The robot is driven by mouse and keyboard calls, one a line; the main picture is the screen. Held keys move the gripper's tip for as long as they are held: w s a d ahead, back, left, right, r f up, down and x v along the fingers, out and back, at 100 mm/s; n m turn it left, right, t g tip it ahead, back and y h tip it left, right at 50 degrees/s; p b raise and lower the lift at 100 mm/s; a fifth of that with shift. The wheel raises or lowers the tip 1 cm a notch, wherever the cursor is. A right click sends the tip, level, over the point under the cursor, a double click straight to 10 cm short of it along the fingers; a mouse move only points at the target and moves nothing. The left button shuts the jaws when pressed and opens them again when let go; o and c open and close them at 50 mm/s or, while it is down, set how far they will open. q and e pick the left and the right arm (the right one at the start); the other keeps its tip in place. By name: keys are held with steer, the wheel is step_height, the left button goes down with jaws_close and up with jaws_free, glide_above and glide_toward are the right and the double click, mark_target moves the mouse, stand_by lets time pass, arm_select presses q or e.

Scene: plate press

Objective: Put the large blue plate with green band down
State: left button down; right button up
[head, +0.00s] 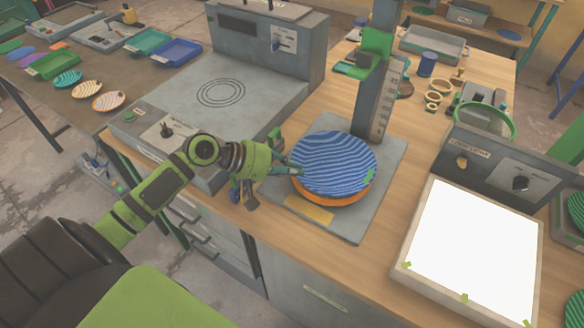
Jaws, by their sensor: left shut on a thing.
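A large blue plate (335,160) with wavy pale stripes shows in the head view, above the grey base (391,157) of the upright gauge. A small green patch shows at its right rim. An orange round piece (337,200) shows under its front edge; I cannot tell whether the two touch. My left gripper (290,171) comes in from the left and is shut on the plate's left rim. The fingertips partly hide that rim. My right gripper is not in view.
The gauge's column (389,100) with a green slider (373,55) rises behind the plate. A grey machine (215,95) stands to the left, and a lit light panel (472,250) to the right. Rings and a blue cylinder (428,64) stand behind right.

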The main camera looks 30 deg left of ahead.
arm_select(q)
steer(key=c, duration=1.7)
jaws_free()
steer(key=shift+s+f, duration=0.1)
steer(key=shift+f, duration=0.1)
steer(key=shift+r, duration=0.2)
steer(key=b+v, duration=0.1)
steer(key=v, duration=1.1)
steer(key=shift+r, duration=0.15)
